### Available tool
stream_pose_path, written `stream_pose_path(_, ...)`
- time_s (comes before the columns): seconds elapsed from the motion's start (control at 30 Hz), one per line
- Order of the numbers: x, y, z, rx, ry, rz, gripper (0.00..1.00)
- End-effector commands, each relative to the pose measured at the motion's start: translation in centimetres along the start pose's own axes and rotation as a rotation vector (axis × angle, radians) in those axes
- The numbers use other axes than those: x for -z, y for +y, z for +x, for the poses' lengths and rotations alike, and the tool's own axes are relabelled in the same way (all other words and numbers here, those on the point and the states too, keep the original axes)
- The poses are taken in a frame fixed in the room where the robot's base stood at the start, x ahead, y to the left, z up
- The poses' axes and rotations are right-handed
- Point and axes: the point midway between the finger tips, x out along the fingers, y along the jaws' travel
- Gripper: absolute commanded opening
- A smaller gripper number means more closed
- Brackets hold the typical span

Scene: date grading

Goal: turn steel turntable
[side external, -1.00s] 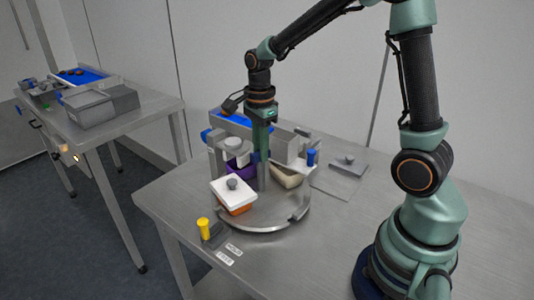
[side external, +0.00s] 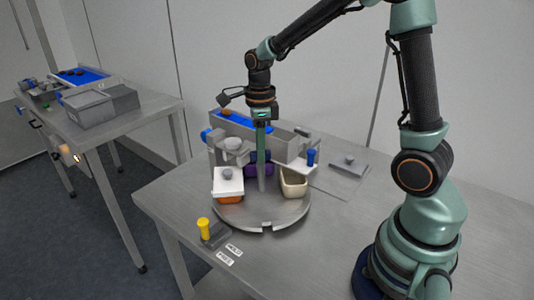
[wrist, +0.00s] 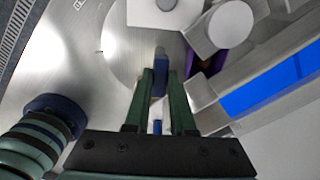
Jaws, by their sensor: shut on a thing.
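The round steel turntable (side external: 240,216) lies on the bench and carries several dishes. My gripper (side external: 262,155) points straight down over it, shut on a narrow upright grey post (side external: 262,178). In the wrist view the two fingers close around a blue and grey piece (wrist: 158,84), above the turntable disc (wrist: 122,60). An orange dish with a white knobbed lid (side external: 228,186) sits at the left of the disc. A cream dish (side external: 293,184) sits at the right, and a purple dish (side external: 252,169) is at the back, partly hidden. A notch shows in the front rim.
A long grey trough with a blue belt (side external: 235,121) stands behind the turntable. A blue-topped peg (side external: 310,157) is at the right rear. A yellow knob (side external: 203,227) on a grey block stands at the front left.

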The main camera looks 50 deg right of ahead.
Motion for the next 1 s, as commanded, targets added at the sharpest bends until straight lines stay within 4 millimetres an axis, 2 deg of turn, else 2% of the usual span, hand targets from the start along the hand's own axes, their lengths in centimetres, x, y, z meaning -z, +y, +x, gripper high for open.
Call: stream_pose_path(1.0,0.20,-0.16,-0.25,0.000,0.000,0.516,0.00)
